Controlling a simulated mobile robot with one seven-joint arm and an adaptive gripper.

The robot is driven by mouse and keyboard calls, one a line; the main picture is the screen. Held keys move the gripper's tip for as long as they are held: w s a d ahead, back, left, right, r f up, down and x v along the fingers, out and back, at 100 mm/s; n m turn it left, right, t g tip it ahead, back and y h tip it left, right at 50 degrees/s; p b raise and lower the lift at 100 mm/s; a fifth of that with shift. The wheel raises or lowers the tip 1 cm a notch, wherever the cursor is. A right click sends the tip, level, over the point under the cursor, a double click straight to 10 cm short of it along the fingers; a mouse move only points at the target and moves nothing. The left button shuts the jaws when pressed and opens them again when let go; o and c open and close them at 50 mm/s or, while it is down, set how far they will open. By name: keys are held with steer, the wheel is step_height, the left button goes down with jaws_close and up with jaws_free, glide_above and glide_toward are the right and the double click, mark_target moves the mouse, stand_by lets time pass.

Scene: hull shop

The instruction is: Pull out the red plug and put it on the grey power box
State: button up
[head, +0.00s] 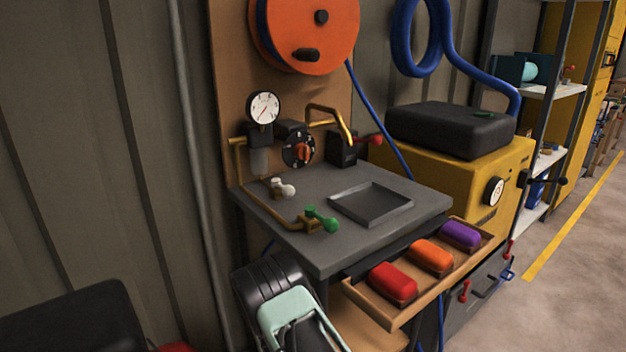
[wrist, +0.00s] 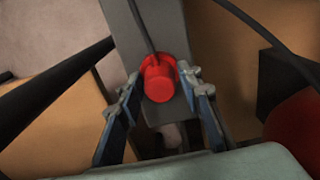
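The red plug (wrist: 160,84) shows in the wrist view, seated in a red ring on a grey upright strip (wrist: 126,30). A dark cable runs up from it across the strip. My gripper (wrist: 161,88) is open, with one blue-grey finger on each side of the plug and small gaps that look clear of it. How deep the fingers reach along the plug is hard to tell. In the head view my mint and black arm is at the bottom, below the bench; the fingers and the plug are hidden there. I cannot make out the grey power box in either view.
A grey bench (head: 290,193) carries valves and a shallow tray (head: 370,204). An open drawer (head: 424,308) holds red, orange and purple pieces and juts out right of my arm. A yellow machine (head: 430,165) stands behind. Open floor (head: 580,290) lies at the right.

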jaws_close()
steer(key=shift+r, duration=0.1)
steer(key=shift+r+p, duration=1.95)
steer(key=shift+r, duration=0.95)
